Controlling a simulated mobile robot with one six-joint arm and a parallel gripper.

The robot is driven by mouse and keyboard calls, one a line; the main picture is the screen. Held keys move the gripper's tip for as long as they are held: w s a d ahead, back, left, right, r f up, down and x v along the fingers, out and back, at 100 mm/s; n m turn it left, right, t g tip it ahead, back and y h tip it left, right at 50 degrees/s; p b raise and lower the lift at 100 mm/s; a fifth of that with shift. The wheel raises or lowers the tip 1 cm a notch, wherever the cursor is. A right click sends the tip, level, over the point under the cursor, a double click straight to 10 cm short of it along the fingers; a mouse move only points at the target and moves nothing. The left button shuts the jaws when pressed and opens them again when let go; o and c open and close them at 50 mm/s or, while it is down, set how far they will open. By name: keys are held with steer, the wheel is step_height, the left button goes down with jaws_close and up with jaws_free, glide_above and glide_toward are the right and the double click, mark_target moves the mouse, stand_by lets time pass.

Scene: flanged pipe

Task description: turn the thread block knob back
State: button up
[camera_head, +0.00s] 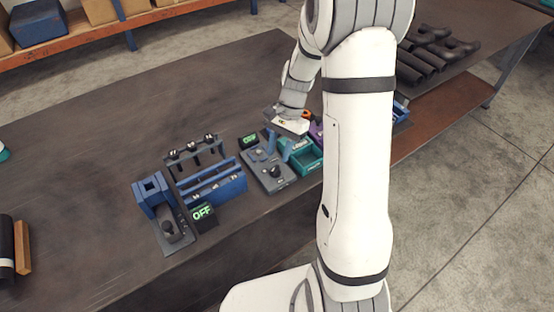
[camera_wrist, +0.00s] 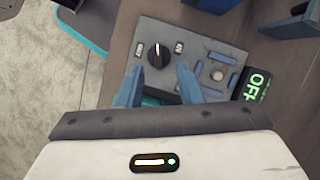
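A grey block (camera_head: 283,183) with a round black knob (camera_head: 275,171) sits on the dark table, and I take it for the thread block. In the wrist view the black knob (camera_wrist: 158,55) has a white pointer line facing up, between two small labels too small to read. A display (camera_wrist: 257,87) beside the block reads OFF in green. My gripper (camera_wrist: 158,75) is open and empty; its two blue fingers point toward the knob, one to each side in the picture, apart from it. In the head view my gripper (camera_head: 278,147) is over the back part of the block.
A teal tray (camera_head: 303,161) stands right beside the block. To the left are a blue rack (camera_head: 217,187), a blue fixture (camera_head: 152,192) with another knob, and a second OFF display (camera_head: 203,213). Dark pipes (camera_head: 425,55) lie at the far right. The table's left is mostly clear.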

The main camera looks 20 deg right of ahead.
steer(key=v, duration=0.3)
steer(key=shift+w+r, duration=0.1)
steer(key=shift+r, duration=0.1)
steer(key=shift+r, duration=0.1)
